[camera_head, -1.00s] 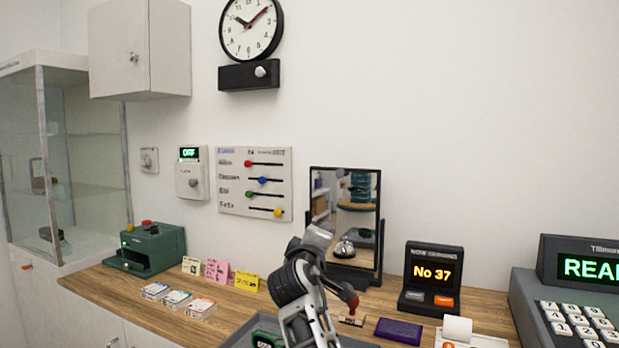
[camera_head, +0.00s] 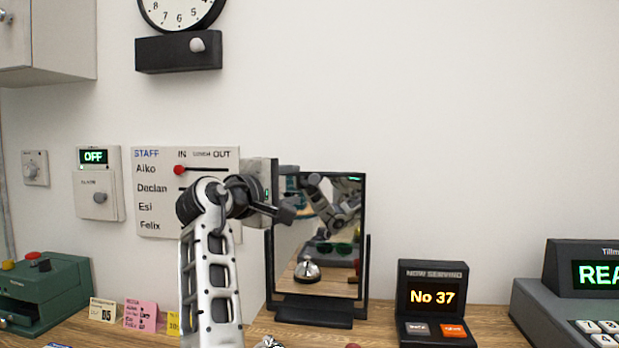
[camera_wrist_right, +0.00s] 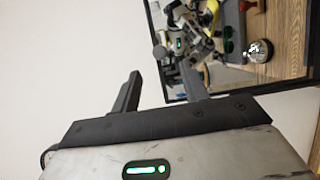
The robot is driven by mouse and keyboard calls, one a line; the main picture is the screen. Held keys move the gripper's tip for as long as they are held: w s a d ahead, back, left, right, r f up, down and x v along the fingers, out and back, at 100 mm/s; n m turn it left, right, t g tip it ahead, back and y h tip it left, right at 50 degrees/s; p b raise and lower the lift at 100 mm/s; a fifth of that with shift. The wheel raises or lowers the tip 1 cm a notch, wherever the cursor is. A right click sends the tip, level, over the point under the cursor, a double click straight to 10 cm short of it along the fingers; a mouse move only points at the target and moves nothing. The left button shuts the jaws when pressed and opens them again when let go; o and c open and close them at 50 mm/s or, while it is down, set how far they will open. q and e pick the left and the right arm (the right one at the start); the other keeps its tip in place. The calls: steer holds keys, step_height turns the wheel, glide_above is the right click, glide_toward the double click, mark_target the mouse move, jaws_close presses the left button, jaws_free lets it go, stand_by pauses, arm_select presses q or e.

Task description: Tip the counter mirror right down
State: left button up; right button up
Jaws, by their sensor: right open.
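The counter mirror (camera_head: 366,215) is a black-framed rectangular glass on a black base (camera_head: 314,310), standing nearly upright at the back of the counter. Its glass reflects a robot arm, a bell and the wood. My right gripper (camera_head: 290,190) is at the mirror's upper left corner, open and empty. In the right wrist view its two fingers (camera_wrist_right: 160,68) are apart, one against the wall and the other overlapping the mirror (camera_wrist_right: 240,92), with the frame's top edge between them. I cannot tell whether they touch. My left gripper is not in view.
The now-serving display (camera_head: 432,296) stands right of the mirror, with a grey register (camera_head: 545,300) beyond it. A staff board (camera_head: 150,225) hangs behind my arm. A green machine (camera_head: 50,290) and small cards (camera_head: 140,313) are at left.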

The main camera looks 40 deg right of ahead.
mark_target(313, 180)
steer(key=p+x, duration=0.1)
steer(key=x, duration=0.5)
steer(key=shift+w+d, duration=0.1)
steer(key=shift+d, duration=0.1)
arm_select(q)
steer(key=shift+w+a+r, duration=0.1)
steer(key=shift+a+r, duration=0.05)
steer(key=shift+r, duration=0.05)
arm_select(e)
steer(key=shift+x, duration=0.8)
steer(key=shift+c, duration=0.2)
